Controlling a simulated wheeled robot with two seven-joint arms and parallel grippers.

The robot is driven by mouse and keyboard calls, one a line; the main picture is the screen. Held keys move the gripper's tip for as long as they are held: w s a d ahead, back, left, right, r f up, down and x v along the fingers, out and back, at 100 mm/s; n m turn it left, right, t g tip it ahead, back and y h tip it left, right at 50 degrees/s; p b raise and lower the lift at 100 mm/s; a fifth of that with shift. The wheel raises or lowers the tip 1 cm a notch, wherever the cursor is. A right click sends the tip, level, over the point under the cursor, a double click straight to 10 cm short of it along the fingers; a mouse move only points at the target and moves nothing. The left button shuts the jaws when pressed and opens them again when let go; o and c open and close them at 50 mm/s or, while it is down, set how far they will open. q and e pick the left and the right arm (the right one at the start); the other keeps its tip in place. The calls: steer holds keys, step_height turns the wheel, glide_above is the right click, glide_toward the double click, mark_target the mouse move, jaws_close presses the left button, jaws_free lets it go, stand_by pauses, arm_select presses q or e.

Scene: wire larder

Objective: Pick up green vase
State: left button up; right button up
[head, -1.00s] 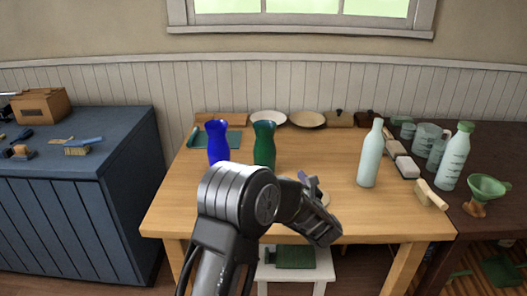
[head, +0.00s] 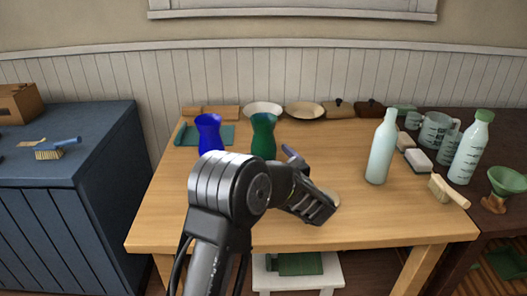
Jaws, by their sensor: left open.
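The green vase (head: 263,136) stands upright on the wooden table (head: 400,211), toward the back left. Its lower part is hidden behind my left arm. A blue vase (head: 209,134) stands just to its left. My left gripper (head: 319,207) is open over the table, in front and to the right of the green vase, apart from it. My right gripper is not in view.
Bowls and lidded boxes line the back edge. A blue cabinet (head: 60,190) is at left, a white stool (head: 297,272) below. The table's front right is clear.

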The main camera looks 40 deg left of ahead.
arm_select(q)
steer(key=shift+x, duration=0.95)
steer(key=shift+a, duration=0.1)
steer(key=p+x, duration=0.1)
steer(key=x, duration=0.4)
steer(key=shift+a, duration=0.1)
steer(key=shift+s, duration=0.1)
steer(key=shift+c, duration=0.3)
steer(key=c, duration=1.9)
steer(key=shift+r, duration=0.1)
